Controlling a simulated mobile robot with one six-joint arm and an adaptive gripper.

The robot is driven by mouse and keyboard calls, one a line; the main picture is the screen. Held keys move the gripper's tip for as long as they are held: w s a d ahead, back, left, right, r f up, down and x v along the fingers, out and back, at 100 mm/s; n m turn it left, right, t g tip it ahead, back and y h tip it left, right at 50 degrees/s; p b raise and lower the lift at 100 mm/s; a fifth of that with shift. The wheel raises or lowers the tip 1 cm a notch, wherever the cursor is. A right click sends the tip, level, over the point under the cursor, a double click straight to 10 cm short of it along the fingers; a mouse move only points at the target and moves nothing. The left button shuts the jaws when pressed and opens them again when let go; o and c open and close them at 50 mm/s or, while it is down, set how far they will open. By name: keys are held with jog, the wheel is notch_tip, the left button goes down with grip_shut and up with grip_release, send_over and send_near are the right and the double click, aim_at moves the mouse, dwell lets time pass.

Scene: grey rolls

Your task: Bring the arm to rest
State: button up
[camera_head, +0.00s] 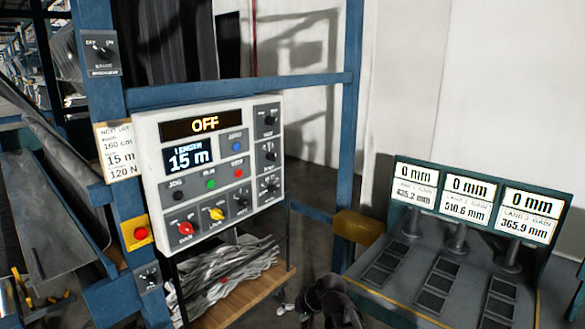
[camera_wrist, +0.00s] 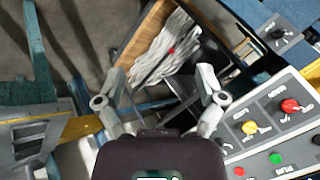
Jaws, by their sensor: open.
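My gripper (camera_wrist: 161,78) is open in the wrist view, its two grey fingers spread wide with nothing held between them. Beyond the gap, a heap of grey strips (camera_wrist: 165,50) with a small red spot lies in a wooden-edged bin. In the head view, the dark end of my arm shows at the bottom middle, below the control panel (camera_head: 215,160) and right of the bin. The fingers are mostly hidden there. The panel reads OFF and LENGTH 15 m.
The panel's red and yellow knobs lie right of my gripper in the wrist view. Blue posts (camera_head: 352,100) frame the panel. A yellow block (camera_head: 358,228) and a bench with three displays (camera_head: 475,200), each reading 0 mm, stand right. A red button box (camera_head: 136,233) is left.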

jog(key=s+d+f+g+h, duration=0.1)
jog(key=s+d+h, duration=0.2)
jog(key=s+d, duration=0.2)
jog(key=s+d+f+g+h, duration=0.2)
jog(key=s+d, duration=0.3)
jog(key=d, duration=0.7)
jog(key=shift+s+f+m+g+h, duration=0.3)
jog(key=shift+h, duration=0.3)
